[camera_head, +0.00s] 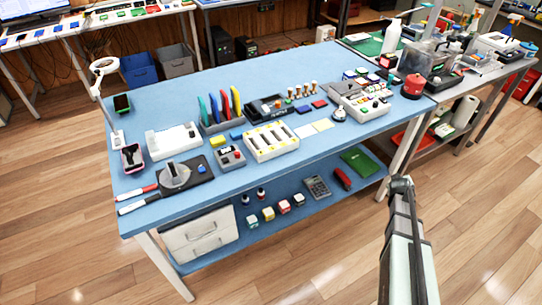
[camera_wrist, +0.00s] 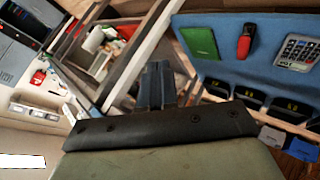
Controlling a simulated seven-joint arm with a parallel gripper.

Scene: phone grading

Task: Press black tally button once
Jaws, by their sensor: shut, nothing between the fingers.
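No black button can be singled out with certainty in the head view. A small grey box (camera_head: 229,157) with red and dark tops sits near the table's front edge. A pale control box (camera_head: 362,105) with several small coloured knobs stands at the right of the table. A small silver-and-dark round object (camera_head: 340,115) sits just left of it. My gripper (camera_wrist: 157,72) shows in the wrist view with its dark fingers together and nothing between them. It is apart from the table's objects; only my arm shows in the head view, in front of the table's right side.
The blue table (camera_head: 285,172) is crowded with trays and parts. Its lower shelf holds a green flat item (camera_wrist: 198,42), a red tool (camera_wrist: 245,42) and a calculator (camera_wrist: 297,50). The floor before the table is clear.

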